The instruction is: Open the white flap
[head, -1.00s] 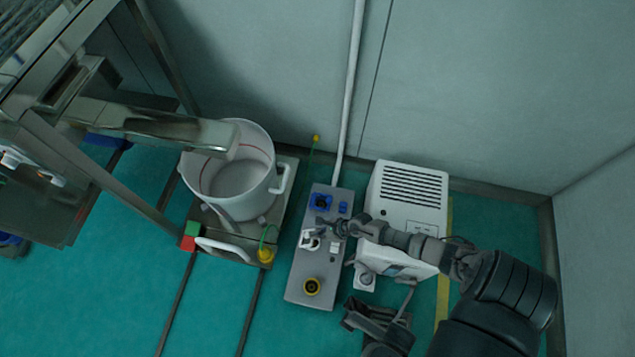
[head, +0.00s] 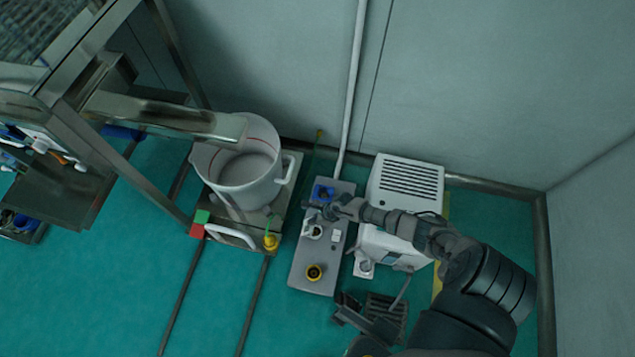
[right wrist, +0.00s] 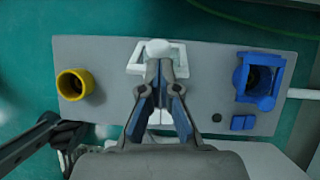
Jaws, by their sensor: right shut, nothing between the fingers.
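A grey panel (head: 303,267) lies on the floor and carries a white socket with a white flap (right wrist: 157,48). The white socket (head: 314,232) also shows in the head view, left of my right gripper (head: 327,212). In the right wrist view my right gripper (right wrist: 159,72) is shut and empty, its fingertips at the white frame. The fingers hide part of the flap, so I cannot tell how far it is raised or whether they touch it. What looks like my left gripper (head: 346,310) is at the bottom of the head view, its jaws unclear.
The panel also has a blue socket (right wrist: 262,78) and a yellow round fitting (right wrist: 74,85). A white vented box (head: 408,181) stands right of it. A white pot (head: 247,178) stands to the left, near a metal frame (head: 150,195). Open green floor lies in front.

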